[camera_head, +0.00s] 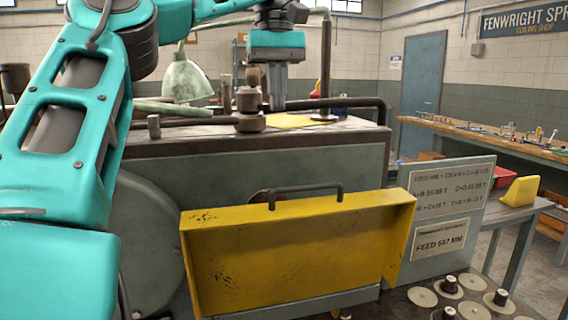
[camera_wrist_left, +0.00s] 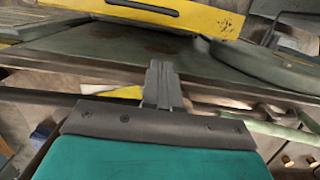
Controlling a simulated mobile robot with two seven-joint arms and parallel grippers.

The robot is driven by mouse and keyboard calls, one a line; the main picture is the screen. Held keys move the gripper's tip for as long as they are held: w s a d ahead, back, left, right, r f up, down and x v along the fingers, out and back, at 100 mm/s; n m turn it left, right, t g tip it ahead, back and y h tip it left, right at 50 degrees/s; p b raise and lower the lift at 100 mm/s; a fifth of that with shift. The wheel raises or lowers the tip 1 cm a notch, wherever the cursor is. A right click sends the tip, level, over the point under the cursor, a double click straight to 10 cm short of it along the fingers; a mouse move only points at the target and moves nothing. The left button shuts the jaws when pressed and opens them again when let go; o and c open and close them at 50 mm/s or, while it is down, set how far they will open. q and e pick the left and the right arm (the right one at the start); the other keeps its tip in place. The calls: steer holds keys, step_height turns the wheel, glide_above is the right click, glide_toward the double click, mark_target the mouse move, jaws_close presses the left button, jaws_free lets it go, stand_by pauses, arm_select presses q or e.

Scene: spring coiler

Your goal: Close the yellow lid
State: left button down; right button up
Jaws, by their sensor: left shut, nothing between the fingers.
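The yellow lid (camera_head: 295,250) is a wide, shallow, scuffed cover on the front of the grey machine (camera_head: 350,165). It hangs tilted outward below the machine's top, with a dark bar handle (camera_head: 305,193) along its upper edge. The lid also shows at the top of the left wrist view (camera_wrist_left: 175,14). My left gripper (camera_head: 278,104) points down over the machine's top, behind and above the lid and apart from it. Its fingers (camera_wrist_left: 162,88) are shut with nothing between them. My right gripper is in neither view.
A dark post (camera_head: 326,70) and a dark bent bar (camera_head: 360,102) stand near my left gripper. A green lamp (camera_head: 187,78) is behind. A sign panel (camera_head: 445,205) stands right of the lid, above several round discs (camera_head: 472,310). A workbench (camera_head: 490,135) is at the back right.

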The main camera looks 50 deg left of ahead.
arm_select(q)
glide_toward(284, 204)
step_height(284, 204, down, 2)
steer(key=shift+a+f, duration=0.1)
steer(key=shift+a, duration=0.05)
steer(key=shift+s+d+f, duration=0.2)
steer(key=shift+d+f, duration=0.2)
steer(key=shift+d, duration=0.1)
stand_by(0.4)
